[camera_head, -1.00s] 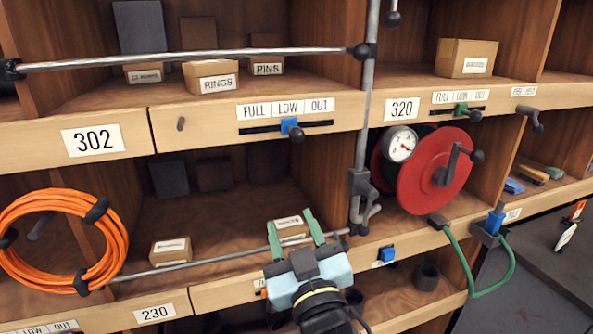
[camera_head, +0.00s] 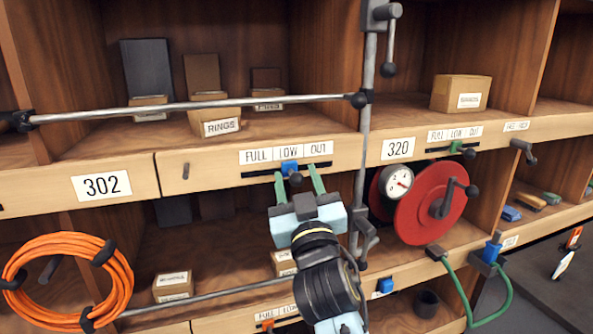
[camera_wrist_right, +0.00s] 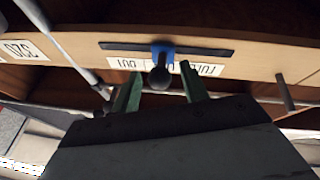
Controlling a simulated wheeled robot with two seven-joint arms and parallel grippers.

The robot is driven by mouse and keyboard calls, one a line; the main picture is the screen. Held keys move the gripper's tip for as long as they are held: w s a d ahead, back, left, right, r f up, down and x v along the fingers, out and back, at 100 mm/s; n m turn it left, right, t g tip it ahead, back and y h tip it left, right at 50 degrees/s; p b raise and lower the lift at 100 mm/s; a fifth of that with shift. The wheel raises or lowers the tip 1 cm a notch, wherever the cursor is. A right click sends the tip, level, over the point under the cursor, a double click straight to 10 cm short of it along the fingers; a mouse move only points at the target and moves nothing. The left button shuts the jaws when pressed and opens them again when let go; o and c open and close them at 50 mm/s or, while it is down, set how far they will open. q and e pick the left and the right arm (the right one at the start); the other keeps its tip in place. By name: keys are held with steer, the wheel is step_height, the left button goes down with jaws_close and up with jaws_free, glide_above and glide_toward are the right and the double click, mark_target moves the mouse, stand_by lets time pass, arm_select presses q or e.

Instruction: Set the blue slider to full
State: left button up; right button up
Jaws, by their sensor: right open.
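The blue slider (camera_head: 290,168) sits in a dark slot under the FULL, LOW, OUT label (camera_head: 287,153), on the shelf edge beside plate 302. It stands below the word LOW and has a dark round knob (camera_head: 295,180). My right gripper (camera_head: 297,179) is open just below and in front of the slider, its two green fingers pointing up on either side of the knob. The right wrist view shows the blue slider (camera_wrist_right: 162,50) and its knob between the open fingertips (camera_wrist_right: 163,88), apart from both. My left gripper is not in view.
A grey upright post (camera_head: 365,130) stands right of the slider, and a horizontal rail (camera_head: 190,106) runs above it. A red reel (camera_head: 430,203) with a gauge is at the right. A green slider (camera_head: 456,147) sits near plate 320. Orange hose (camera_head: 70,240) hangs at left.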

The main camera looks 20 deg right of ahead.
steer(key=shift+w+r, duration=0.2)
steer(key=shift+w, duration=0.3)
jaws_close()
steer(key=shift+s, duration=0.1)
